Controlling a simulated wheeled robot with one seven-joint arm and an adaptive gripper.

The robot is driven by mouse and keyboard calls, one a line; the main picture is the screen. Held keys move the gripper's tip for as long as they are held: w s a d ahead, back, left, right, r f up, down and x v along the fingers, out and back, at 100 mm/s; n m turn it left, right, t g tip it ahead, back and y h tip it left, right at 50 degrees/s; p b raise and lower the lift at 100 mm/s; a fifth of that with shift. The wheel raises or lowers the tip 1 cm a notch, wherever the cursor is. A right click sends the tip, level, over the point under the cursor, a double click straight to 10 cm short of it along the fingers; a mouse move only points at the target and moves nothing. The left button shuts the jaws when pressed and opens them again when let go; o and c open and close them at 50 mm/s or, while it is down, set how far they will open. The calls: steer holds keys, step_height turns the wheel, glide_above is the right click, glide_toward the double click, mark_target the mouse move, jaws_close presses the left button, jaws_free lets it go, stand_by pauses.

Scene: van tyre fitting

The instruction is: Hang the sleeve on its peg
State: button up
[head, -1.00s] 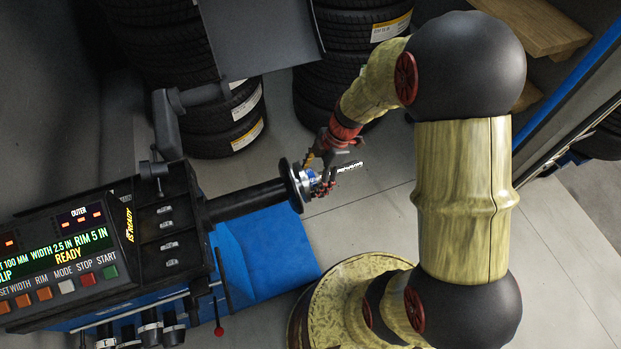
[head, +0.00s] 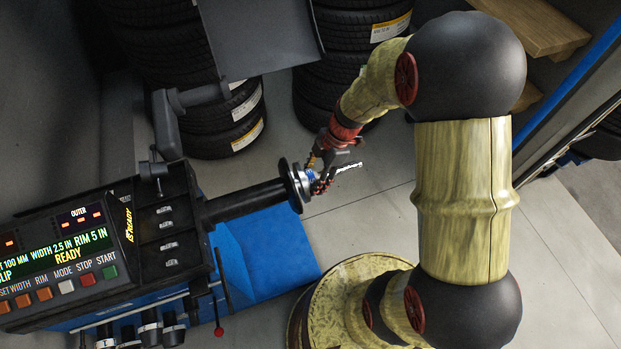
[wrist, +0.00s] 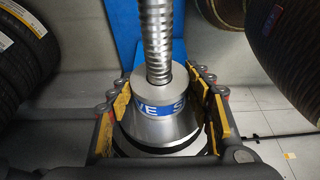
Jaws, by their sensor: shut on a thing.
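The sleeve (wrist: 165,122) is a silver, cone-shaped piece with a blue lettered band. It sits around the threaded shaft (wrist: 156,40), which rises out of its middle in the wrist view. In the head view the sleeve (head: 309,177) is partly hidden by my fingers, beside the black flange of the balancer. My gripper (head: 322,180) is shut on the sleeve, with yellow-padded fingers on both sides of it in the wrist view (wrist: 163,110). I cannot make out which peg belongs to the sleeve.
The wheel balancer's panel (head: 60,250) reads READY. Dark fittings (head: 150,328) hang along its front, near a red-knobbed lever (head: 218,330). Tyre stacks (head: 220,110) stand behind. A hood (head: 262,40) hangs above the shaft.

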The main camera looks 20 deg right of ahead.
mark_target(342, 168)
steer(key=shift+d, duration=0.15)
steer(key=shift+d+f+b, duration=0.1)
steer(key=shift+d+b, duration=0.65)
steer(key=shift+d, duration=0.95)
steer(key=shift+d, duration=0.15)
steer(key=shift+d+b, duration=0.65)
steer(key=shift+d, duration=2)
steer(key=shift+d+b, duration=0.7)
steer(key=shift+d, duration=5.85)
